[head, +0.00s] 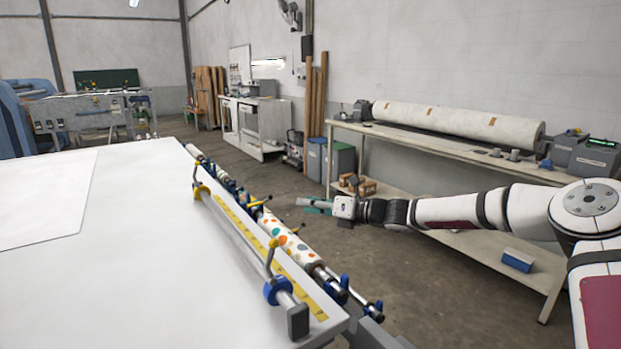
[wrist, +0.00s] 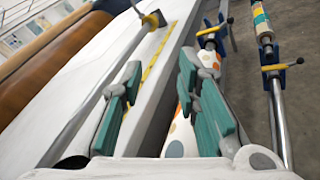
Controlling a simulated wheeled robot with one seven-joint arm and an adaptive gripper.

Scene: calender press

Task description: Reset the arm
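My gripper (head: 312,204) is at the end of my arm, which reaches in from the right of the head view. It appears just to the right of the press table's roller edge, over the aisle. In the wrist view my gripper (wrist: 160,75) has its two teal-padded fingers apart, with nothing seen between them but the table edge and a dark strip beyond. A dotted fabric roll (head: 287,238) lies along the table's side. It also shows in the wrist view (wrist: 184,135), partly hidden behind the right finger.
The white press table (head: 120,250) fills the left, with a metal bar (head: 240,245) on blue and yellow clamps and a yellow measuring strip along its edge. A workbench (head: 450,148) with a long white roll (head: 455,118) stands at right. Bare floor (head: 420,270) lies between.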

